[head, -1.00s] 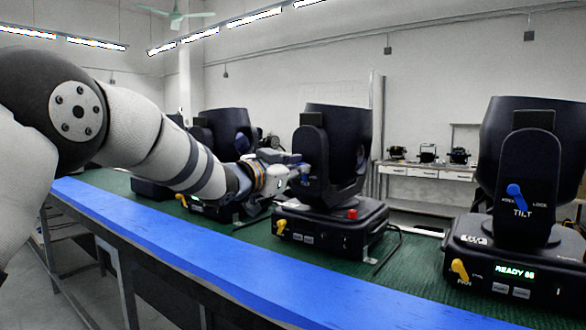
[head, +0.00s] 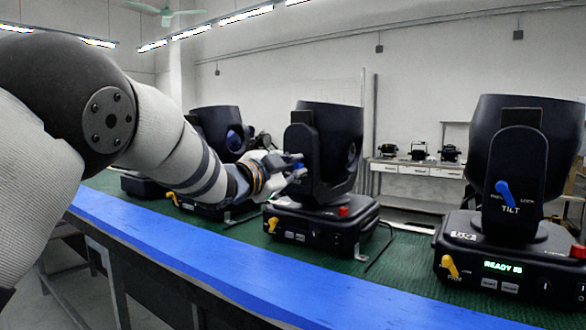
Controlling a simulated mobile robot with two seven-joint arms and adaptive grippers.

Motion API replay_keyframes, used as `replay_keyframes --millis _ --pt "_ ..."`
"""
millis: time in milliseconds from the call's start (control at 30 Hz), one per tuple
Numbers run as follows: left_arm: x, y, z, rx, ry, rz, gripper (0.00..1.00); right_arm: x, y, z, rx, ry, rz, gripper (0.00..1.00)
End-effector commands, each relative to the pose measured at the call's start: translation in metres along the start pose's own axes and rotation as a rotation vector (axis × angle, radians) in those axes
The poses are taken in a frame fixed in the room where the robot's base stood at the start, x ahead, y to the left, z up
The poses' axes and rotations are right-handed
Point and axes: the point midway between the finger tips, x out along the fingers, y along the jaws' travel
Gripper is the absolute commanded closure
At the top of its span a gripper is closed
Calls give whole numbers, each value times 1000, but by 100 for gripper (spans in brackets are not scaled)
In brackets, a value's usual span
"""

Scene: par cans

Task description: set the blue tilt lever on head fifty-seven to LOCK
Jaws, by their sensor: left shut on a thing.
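The middle moving head (head: 352,125) stands on the green bench top, its black yoke arm facing me. My left gripper (head: 299,167) is at the front face of that yoke arm, its fingers shut on the blue tilt lever there. Only a small bit of blue shows between the fingers, so the lever's angle and its printed marks are hidden. The right moving head (head: 527,165) shows its own blue tilt lever (head: 504,193) tilted up and to the left, over the word TILT. Its green display reads READY with a blurred number. My right gripper is not in view.
Yellow pan levers (head: 449,266) and red parts (head: 344,211) sit on the bases. Another head (head: 219,130) stands behind my left arm. A blue strip (head: 180,248) runs along the bench's front edge. Green bench top (head: 402,255) is clear between the middle and right heads.

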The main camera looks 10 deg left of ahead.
Motion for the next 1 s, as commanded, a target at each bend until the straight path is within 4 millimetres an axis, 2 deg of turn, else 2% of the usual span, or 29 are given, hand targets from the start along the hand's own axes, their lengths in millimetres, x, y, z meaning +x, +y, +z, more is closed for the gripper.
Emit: replay_keyframes --millis 367,400,467,800,867,1000 --pt "0 -1 -2 4 4 -2 100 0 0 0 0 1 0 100" --pt "0 -1 -2 4 4 -2 80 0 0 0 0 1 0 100" --pt "0 -1 -2 4 4 -2 66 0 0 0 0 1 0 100" --pt "-4 0 -1 3 1 0 66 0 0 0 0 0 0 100" --pt "-12 -1 -1 3 -1 0 66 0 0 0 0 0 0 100" --pt "-47 -2 -2 1 1 -2 66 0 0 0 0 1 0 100"
